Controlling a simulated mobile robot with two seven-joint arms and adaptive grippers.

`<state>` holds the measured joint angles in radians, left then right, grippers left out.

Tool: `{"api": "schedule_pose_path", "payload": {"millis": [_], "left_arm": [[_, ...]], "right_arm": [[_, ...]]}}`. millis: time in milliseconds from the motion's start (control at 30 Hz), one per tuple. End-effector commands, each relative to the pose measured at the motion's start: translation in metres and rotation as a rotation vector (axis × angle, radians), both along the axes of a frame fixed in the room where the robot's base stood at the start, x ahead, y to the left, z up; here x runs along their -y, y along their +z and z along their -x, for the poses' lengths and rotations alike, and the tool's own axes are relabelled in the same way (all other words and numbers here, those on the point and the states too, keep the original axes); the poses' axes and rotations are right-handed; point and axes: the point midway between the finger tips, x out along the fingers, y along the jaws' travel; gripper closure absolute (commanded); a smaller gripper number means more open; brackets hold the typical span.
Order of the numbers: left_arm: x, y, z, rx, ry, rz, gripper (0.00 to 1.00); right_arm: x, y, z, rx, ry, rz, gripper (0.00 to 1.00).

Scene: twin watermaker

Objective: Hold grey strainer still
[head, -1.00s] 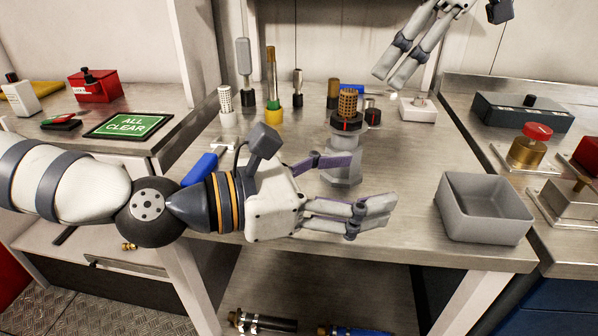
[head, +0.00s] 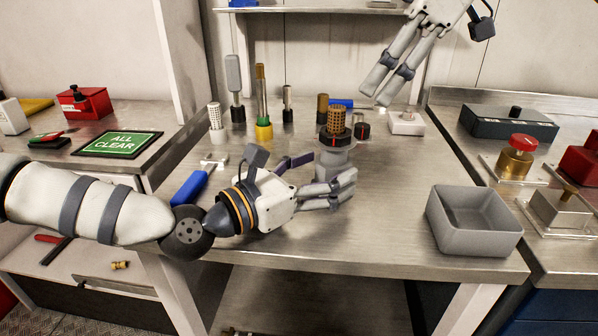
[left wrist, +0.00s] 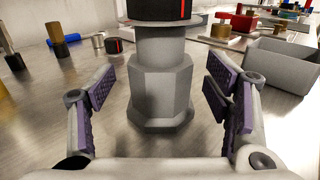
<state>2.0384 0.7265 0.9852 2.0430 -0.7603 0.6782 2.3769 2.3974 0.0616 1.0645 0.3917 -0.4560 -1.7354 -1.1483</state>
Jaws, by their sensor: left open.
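The grey strainer (head: 335,159) stands upright on the steel bench in the head view, with a black collar and a brass mesh cylinder on top. In the left wrist view its grey faceted body (left wrist: 160,90) stands in the middle, between my finger pads. My left gripper (head: 331,170) is open around the lower body, in front of it in the head view. In the left wrist view gaps show between the body and the purple pads on both sides. My right gripper (head: 379,96) hangs higher, behind and to the right; its opening is unclear.
A grey bin (head: 473,243) stands right of the strainer. Several upright cylinders, including a green and yellow one (head: 262,115), stand behind left. A white block (head: 406,123) lies behind right. A blue object (head: 189,188) lies by my left wrist. The bench between strainer and bin is clear.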

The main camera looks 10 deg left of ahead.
Motion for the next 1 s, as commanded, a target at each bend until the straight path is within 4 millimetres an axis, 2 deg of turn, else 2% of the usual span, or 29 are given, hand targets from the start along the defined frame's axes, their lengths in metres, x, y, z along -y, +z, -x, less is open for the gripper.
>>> {"api": "schedule_pose_path", "payload": {"millis": [133,367,467,700,733,767,900,933,1000], "left_arm": [[0.0077,0.0007,-0.0073,0.001,0.000,0.001,0.28],[0.0085,0.0010,-0.0081,0.000,0.000,0.001,0.28],[0.0085,0.0010,-0.0081,0.001,0.000,0.001,0.46],[0.0083,0.0011,-0.0080,0.001,0.000,0.001,1.00],[0.0083,0.0011,-0.0080,0.001,0.000,0.001,1.00],[0.0083,0.0011,-0.0080,0.001,0.000,0.001,0.59],[0.0082,0.0011,-0.0081,0.001,0.000,0.001,0.91],[0.0083,0.0011,-0.0080,0.001,0.000,0.001,0.94],[0.0082,0.0011,-0.0081,0.001,0.000,0.001,0.94]], "right_arm": [[-0.0003,0.0004,0.0002,0.000,0.001,0.000,0.67],[-0.0003,0.0004,0.0002,0.000,0.001,0.000,0.67],[-0.0002,0.0005,0.0002,0.000,0.001,0.000,0.67],[-0.0003,0.0004,0.0002,0.000,0.001,0.000,0.67],[-0.0003,0.0004,0.0002,0.000,0.001,0.000,0.67],[-0.0003,0.0004,0.0002,0.000,0.001,0.000,0.67],[-0.0003,0.0004,0.0002,0.000,0.001,0.000,0.67],[-0.0003,0.0004,0.0002,0.000,0.001,0.000,0.67],[-0.0003,0.0004,0.0002,0.000,0.001,0.000,0.67]]}}
